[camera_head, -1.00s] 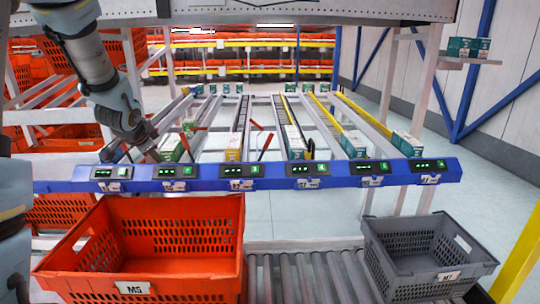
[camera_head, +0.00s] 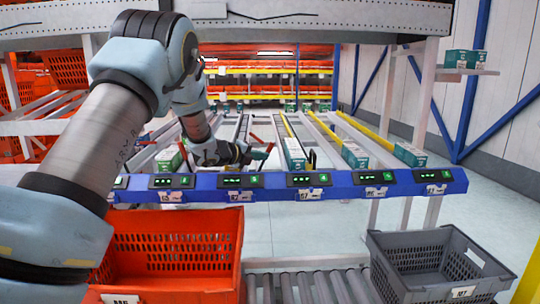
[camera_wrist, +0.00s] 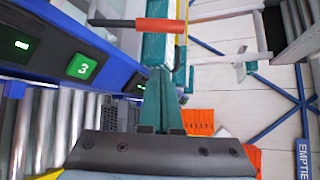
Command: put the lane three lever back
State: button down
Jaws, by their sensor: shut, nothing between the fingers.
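The lane three lever shows in the wrist view as a red-orange handle (camera_wrist: 160,25) on a thin dark rod. A green "3" label (camera_wrist: 82,66) is on the blue rail to its left. In the head view a red lever (camera_head: 270,147) stands just behind the rail, beside my gripper tips. My gripper (camera_head: 262,155) is low over the lanes, behind the rail. In the wrist view my gripper's teal fingers (camera_wrist: 165,98) are shut and empty, pointing towards the handle with a small gap in the picture. Whether they touch the rod is unclear.
The blue rail (camera_head: 400,190) with lit displays crosses in front of the lanes. Cartons (camera_head: 295,153) lie in several lanes to the right. An orange tote (camera_head: 190,225) and a grey tote (camera_head: 440,240) stand below, with rollers (camera_head: 320,285) between them.

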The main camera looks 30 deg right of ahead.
jog(key=p+x, duration=0.2)
jog(key=x, duration=0.7)
jog(key=shift+d, duration=0.2)
jog(key=shift+w+a+r+p, duration=0.35)
jog(key=shift+w+a, duration=0.25)
jog(key=shift+w, duration=0.05)
jog(key=shift+w+a+r+p, duration=0.35)
jog(key=shift+w+a, duration=0.2)
jog(key=shift+w, duration=0.15)
jog(key=shift+a+b, duration=0.1)
jog(key=shift+b, duration=0.2)
jog(key=w+a+n+t+h+b, duration=0.1)
jog(key=w+a+n+h+b, duration=0.2)
jog(key=b, duration=1.1)
jog(key=shift+w+a+r+n+h+b, duration=0.4)
jog(key=shift+a+n+h, duration=0.8)
jog(key=shift+a+h, duration=0.55)
jog(key=shift+a, duration=0.25)
